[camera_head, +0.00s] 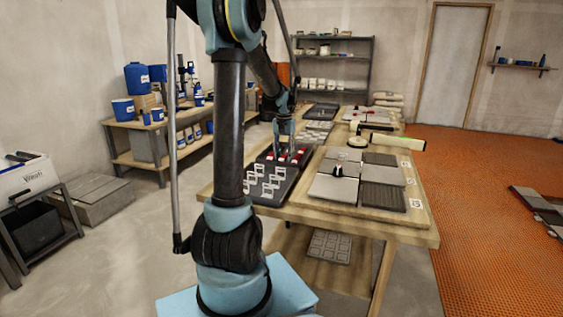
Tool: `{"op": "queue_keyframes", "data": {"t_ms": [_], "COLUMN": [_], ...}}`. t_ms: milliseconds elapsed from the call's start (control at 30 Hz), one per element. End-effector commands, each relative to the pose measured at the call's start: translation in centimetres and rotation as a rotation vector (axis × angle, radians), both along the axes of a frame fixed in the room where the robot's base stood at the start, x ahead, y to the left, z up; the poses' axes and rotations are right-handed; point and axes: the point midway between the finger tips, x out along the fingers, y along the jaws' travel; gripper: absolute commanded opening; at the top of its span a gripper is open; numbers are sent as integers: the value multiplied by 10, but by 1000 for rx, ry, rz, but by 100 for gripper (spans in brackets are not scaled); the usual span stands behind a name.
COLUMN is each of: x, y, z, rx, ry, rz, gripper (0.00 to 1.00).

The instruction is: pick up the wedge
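Small red pieces (300,154), which look like the wedges, sit in the back part of a dark tray (283,199) on the wooden table. They are too small to make out one by one. My gripper (285,153) points down over this part of the tray, among the red pieces. I cannot tell whether it touches one or whether its fingers are open or shut. My own arm hides part of the tray's left side.
White clips (269,185) stand in the tray's front part. To the right, grey tiles (381,196) lie on a board, with a small dark and white piece (346,170) between them. A pale-headed mallet (378,137) lies behind. Blue buckets (124,110) stand on the left bench.

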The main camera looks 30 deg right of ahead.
Motion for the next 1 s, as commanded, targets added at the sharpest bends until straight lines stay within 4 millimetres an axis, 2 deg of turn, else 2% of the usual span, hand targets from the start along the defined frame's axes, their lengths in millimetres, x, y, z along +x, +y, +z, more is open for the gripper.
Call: {"op": "queue_keyframes", "data": {"t_ms": [33,133,567,667,1000], "x": [0,0,1,0,1], "y": [0,0,1,1,1], "z": [0,0,4,14,72], "rx": [0,0,0,0,0], "ry": [0,0,0,0,0], "rz": [0,1,1,1,1], "gripper": [23,7,7,7,7]}}
